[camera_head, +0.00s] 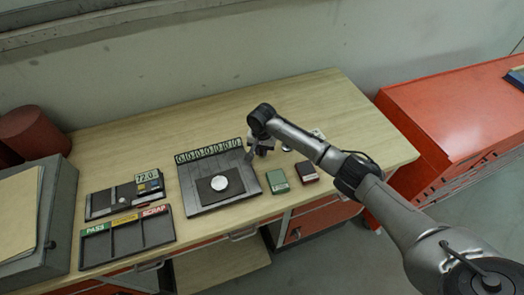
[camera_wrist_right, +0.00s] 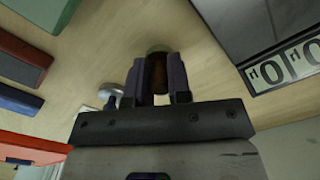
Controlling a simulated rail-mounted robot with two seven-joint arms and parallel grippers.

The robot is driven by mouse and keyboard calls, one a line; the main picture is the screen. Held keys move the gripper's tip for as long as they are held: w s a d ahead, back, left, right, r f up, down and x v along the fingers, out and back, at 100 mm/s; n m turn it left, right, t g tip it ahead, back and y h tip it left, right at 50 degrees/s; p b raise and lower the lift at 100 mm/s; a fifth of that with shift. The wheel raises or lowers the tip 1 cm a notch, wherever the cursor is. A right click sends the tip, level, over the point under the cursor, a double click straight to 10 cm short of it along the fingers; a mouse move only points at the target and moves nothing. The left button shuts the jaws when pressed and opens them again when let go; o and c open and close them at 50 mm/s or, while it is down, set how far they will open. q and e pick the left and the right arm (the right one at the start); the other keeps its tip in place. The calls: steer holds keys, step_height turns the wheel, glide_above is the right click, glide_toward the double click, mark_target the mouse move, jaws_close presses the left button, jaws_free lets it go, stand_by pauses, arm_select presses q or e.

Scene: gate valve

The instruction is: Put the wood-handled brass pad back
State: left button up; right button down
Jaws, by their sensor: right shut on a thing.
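My right gripper (camera_head: 254,153) is low over the table, just right of the black plate. In the right wrist view my right gripper (camera_wrist_right: 159,82) is shut on the brown wooden handle of the pad (camera_wrist_right: 158,74). A dull brassy edge of the pad shows past the fingertips. The rest of the pad is hidden by the fingers, and I cannot tell whether it touches the table. In the head view the arm and gripper hide most of it. My left gripper is not in view.
The black plate (camera_head: 190,196) carries a row of number tiles and a pale disc (camera_head: 220,183). A green block (camera_head: 278,181) and a dark red block (camera_head: 306,172) stand to the right. A sorting tray (camera_head: 128,238) and a 72.0 display (camera_head: 148,176) are left. The table's back is clear.

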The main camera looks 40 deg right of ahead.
steer(key=shift+f, duration=0.3)
steer(key=shift+f, duration=0.1)
steer(key=c, duration=1.1)
jaws_free()
steer(key=shift+o, duration=0.2)
step_height(320, 180, up, 12)
steer(key=shift+p, duration=0.45)
